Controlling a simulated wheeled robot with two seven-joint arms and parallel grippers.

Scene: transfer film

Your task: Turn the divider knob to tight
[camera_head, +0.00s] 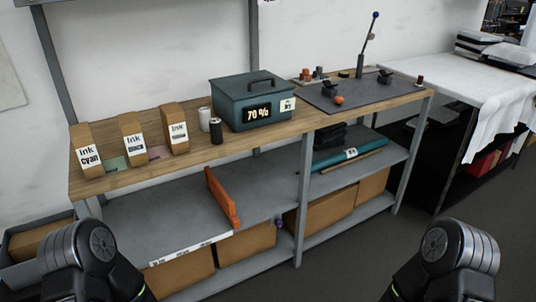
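An orange divider (222,200) stands upright on the grey middle shelf (165,222) of the bench, running from back to front. A small purple-blue knob (280,222) shows to the right of the divider, near the shelf's front edge. Its marking and setting are too small to read. Only black rounded links of my two arms show, at the bottom left and bottom right. Both are well short of the divider and knob. Neither gripper's fingers are visible.
On the wooden top (240,145) stand several ink boxes (132,135), two cans and a teal box (253,100) marked 70 %. A grey plate (352,92) with an upright lever is at right. Cardboard boxes (328,212) fill the bottom shelf. Floor at right is clear.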

